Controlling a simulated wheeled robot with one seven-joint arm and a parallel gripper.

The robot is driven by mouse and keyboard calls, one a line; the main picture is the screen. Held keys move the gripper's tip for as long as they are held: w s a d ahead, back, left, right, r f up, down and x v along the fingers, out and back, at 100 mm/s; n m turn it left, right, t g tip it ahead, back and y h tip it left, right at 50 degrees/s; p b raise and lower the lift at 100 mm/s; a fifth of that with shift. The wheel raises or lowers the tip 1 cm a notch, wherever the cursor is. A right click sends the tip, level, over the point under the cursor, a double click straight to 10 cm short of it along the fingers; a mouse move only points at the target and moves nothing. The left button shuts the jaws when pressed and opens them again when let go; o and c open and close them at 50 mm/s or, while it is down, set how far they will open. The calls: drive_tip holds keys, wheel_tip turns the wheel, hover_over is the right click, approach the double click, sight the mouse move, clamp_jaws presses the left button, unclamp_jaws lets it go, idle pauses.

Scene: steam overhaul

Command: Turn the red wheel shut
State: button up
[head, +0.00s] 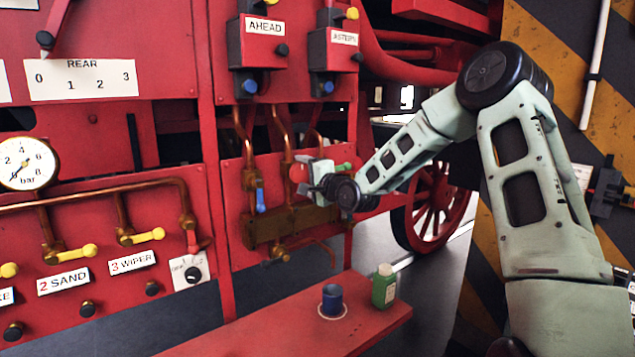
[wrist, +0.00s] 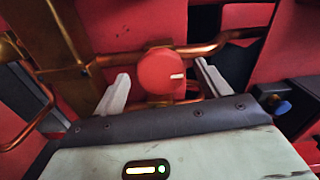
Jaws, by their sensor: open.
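The red wheel (wrist: 160,73) is a small round red handwheel with a white mark at its right side, on a copper pipe in the wrist view. My gripper (wrist: 163,70) is open, with one pale finger at the wheel's left and the other at its right. Gaps show between both fingers and the rim.
A blue lever (head: 260,198) hangs left of my gripper and a green handle (head: 343,166) is close at its right. A brass block (head: 268,228) sits below. A red shelf (head: 270,335) holds a blue cup (head: 332,299) and a green bottle (head: 383,287).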

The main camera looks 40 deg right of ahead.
drive_tip(key=s+b, duration=0.3)
drive_tip(key=s, duration=1.4)
drive_tip(key=shift+d, duration=0.3)
